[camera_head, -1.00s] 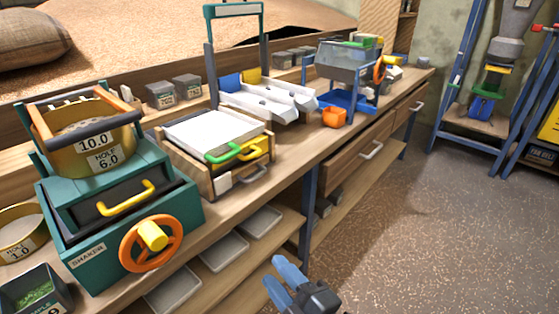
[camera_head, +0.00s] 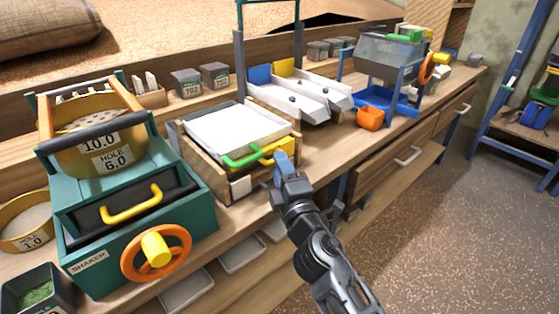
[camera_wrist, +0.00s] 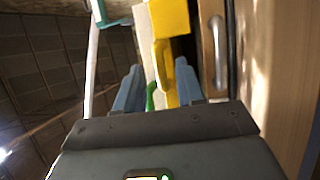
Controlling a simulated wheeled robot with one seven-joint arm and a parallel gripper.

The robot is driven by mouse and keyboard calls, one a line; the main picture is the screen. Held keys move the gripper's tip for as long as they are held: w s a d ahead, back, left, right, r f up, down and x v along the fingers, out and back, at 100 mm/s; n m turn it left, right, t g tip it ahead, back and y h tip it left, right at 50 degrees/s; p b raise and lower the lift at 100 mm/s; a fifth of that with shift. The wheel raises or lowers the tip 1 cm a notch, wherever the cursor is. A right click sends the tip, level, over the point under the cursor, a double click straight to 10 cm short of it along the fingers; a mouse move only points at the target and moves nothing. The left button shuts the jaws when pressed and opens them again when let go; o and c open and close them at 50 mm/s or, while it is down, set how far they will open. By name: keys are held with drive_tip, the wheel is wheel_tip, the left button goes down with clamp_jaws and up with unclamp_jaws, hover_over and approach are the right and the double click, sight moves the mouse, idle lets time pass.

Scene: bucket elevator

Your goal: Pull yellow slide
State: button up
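A wooden box with a white top sits on the bench, with a green handle (camera_head: 246,158) and a yellow slide (camera_head: 283,144) at its front. My gripper (camera_head: 283,167) has its blue fingers right at the yellow slide and partly hides its handle. In the wrist view my gripper (camera_wrist: 158,88) is open. The yellow slide (camera_wrist: 170,18) is ahead, and its handle loop reaches down between the two fingers. The green handle (camera_wrist: 151,97) also shows between them, beside the yellow one. Contact with the fingers cannot be told.
A teal shaker (camera_head: 140,225) with another yellow handle (camera_head: 131,203) and an orange wheel stands at the left. A metal drawer handle (camera_wrist: 218,52) is close right of the fingers.

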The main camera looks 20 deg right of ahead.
drive_tip(key=shift+w+r, duration=0.15)
drive_tip(key=shift+w, duration=0.7)
drive_tip(key=shift+c, duration=0.2)
clamp_jaws()
